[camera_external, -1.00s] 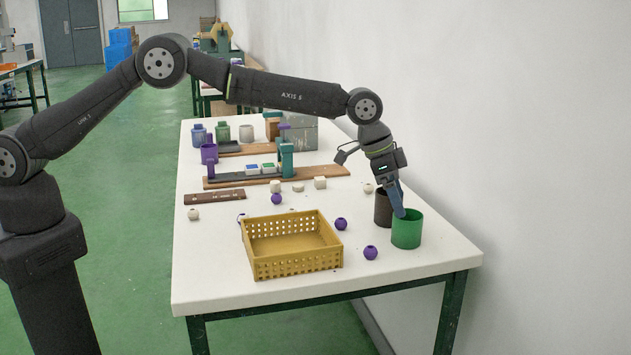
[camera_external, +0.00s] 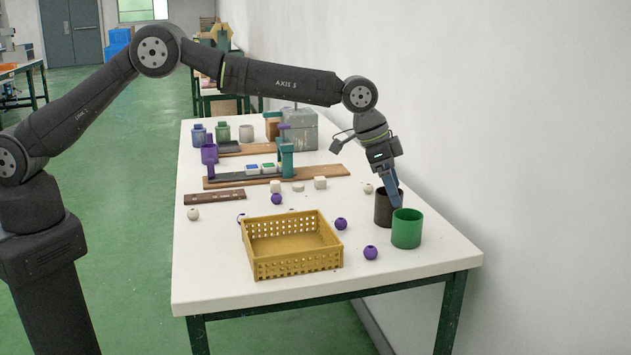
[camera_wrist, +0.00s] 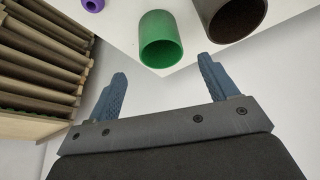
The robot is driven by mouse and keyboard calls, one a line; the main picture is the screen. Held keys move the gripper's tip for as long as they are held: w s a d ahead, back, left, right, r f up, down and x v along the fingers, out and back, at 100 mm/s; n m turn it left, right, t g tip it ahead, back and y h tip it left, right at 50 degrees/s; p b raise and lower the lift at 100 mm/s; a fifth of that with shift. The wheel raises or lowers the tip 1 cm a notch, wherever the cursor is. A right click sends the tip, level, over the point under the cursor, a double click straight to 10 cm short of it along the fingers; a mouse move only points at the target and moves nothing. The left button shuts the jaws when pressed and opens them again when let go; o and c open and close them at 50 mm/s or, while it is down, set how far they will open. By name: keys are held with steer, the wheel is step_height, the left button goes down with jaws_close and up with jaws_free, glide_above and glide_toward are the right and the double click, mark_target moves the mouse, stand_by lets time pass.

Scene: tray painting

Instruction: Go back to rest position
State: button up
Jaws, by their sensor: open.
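My gripper (camera_external: 395,192) is at the right side of the white table, above and beside the dark brown cup (camera_external: 383,212) and the green cup (camera_external: 407,230). In the wrist view my gripper (camera_wrist: 162,85) has its two blue fingers spread wide with nothing between them. The green cup (camera_wrist: 160,42) shows beyond the fingers, and part of the brown cup (camera_wrist: 238,16) is cut off by the top edge. In the external view the fingers overlap the brown cup, so I cannot tell whether they touch it.
A yellow perforated basket (camera_external: 290,262) stands at the table's front. Purple balls (camera_external: 370,253) and pale pieces (camera_external: 320,183) lie around it. Brown boards with a green post (camera_external: 287,160) are farther back. A white wall (camera_external: 520,130) runs along the right.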

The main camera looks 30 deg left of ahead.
mark_target(408, 218)
steer(key=x, duration=1.1)
steer(key=shift+s+a, duration=0.1)
steer(key=shift+r, duration=1.15)
